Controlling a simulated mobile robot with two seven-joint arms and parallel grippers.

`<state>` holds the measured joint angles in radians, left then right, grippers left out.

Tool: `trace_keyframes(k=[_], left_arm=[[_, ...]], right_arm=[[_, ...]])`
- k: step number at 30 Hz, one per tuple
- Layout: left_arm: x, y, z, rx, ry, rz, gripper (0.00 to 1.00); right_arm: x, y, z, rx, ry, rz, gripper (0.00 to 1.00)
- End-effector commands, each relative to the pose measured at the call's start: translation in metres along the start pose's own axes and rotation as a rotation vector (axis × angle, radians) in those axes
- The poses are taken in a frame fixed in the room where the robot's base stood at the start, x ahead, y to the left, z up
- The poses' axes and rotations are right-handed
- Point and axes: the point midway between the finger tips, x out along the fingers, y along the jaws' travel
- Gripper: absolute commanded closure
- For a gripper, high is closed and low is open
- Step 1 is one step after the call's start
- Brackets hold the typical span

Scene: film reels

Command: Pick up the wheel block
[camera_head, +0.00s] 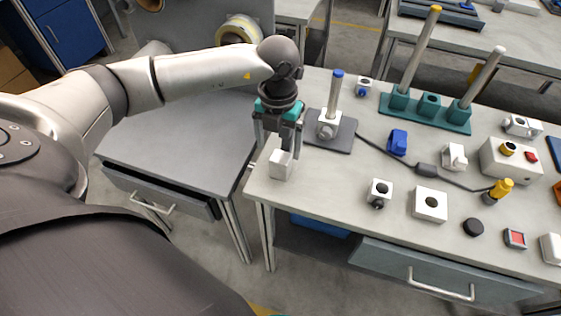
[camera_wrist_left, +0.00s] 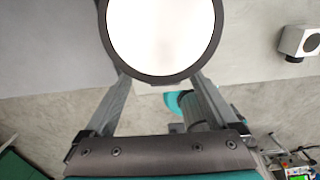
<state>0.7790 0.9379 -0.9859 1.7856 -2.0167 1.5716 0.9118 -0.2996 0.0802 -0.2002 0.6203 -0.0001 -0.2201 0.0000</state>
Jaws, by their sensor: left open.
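A small white block (camera_head: 281,165) stands at the left front corner of the workbench, just below my left gripper (camera_head: 280,148). I take it for the wheel block, but its wheel cannot be made out in the head view. The gripper points down, open, with its fingertips close to the block; whether they touch it I cannot tell. In the left wrist view a large white disc with a dark rim (camera_wrist_left: 160,35) lies between and beyond the open fingers (camera_wrist_left: 160,85). I cannot tell whether it belongs to the block. My right gripper is not in view.
A dark plate with a post (camera_head: 337,104) stands close behind the gripper. A white block with a black knob (camera_head: 379,193) and a white block with a hole (camera_head: 430,204) lie to the right. A cable (camera_head: 378,150) crosses the bench. The front edge (camera_head: 265,200) is near.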

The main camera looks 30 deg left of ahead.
Motion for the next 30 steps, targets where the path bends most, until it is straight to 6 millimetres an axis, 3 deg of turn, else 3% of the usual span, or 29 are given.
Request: trace_keyframes(k=[9, 16, 30], left_arm=[[0.044, -0.006, -0.004, -0.001, 0.003, 0.001, 0.07], [0.046, -0.006, -0.004, 0.0, 0.001, 0.0, 0.07], [0.046, -0.006, -0.004, 0.0, 0.001, 0.0, 0.59]], right_arm=[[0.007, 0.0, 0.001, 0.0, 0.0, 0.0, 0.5], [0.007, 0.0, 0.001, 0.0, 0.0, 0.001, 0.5], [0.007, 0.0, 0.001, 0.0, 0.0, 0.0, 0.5]])
